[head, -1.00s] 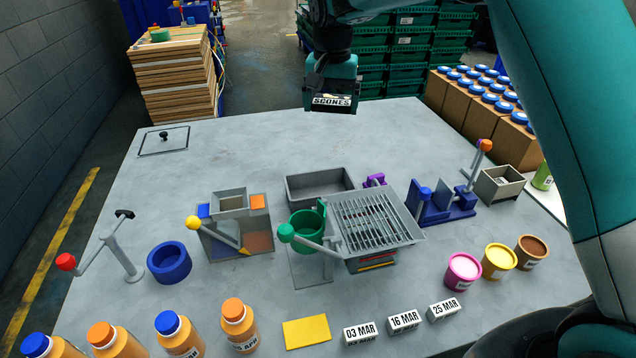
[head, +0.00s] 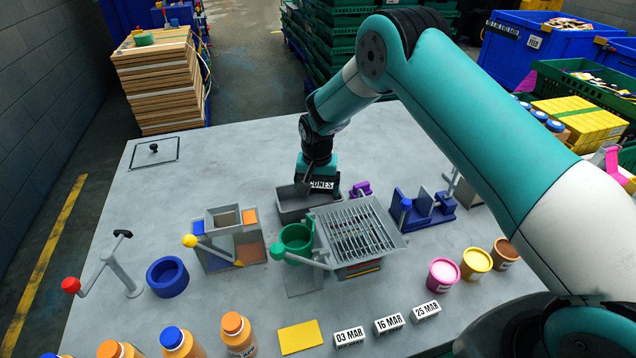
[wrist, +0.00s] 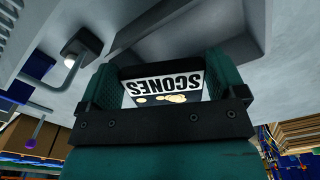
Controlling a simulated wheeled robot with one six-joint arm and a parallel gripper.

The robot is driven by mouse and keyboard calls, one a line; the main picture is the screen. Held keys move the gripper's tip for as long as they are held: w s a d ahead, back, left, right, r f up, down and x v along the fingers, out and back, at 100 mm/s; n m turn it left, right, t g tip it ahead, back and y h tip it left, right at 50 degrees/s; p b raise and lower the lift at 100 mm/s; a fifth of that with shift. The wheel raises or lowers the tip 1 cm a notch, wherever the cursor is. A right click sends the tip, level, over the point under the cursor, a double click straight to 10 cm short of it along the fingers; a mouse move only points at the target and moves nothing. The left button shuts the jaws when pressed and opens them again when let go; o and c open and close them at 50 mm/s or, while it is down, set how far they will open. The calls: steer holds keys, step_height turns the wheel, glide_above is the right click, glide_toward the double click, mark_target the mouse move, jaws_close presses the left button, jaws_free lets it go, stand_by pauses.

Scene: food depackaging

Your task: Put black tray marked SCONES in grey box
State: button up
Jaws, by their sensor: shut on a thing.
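The black tray marked SCONES (head: 322,184) is held in my gripper (head: 318,178), just above the right part of the grey box (head: 290,213). In the wrist view the tray (wrist: 165,84) sits between the two teal fingers of my gripper (wrist: 165,90), its label upside down. The grey box is an open rectangular bin on the table, behind the grill rack. My gripper and the tray hide part of its right end. I cannot tell whether the tray's lower edge is below the box's rim.
A metal grill rack (head: 358,232) and a green cup (head: 296,238) stand in front of the box. A purple part (head: 361,189) and a blue fixture (head: 424,208) are to the right. A grey hopper unit (head: 226,238) is at left. The table's back left is mostly clear.

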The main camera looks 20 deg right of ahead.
steer(key=shift+f, duration=0.15)
steer(key=shift+f, duration=0.1)
steer(key=shift+f+b, duration=0.55)
steer(key=shift+b, duration=0.15)
steer(key=o, duration=0.7)
steer(key=shift+o, duration=0.2)
steer(key=shift+r, duration=0.1)
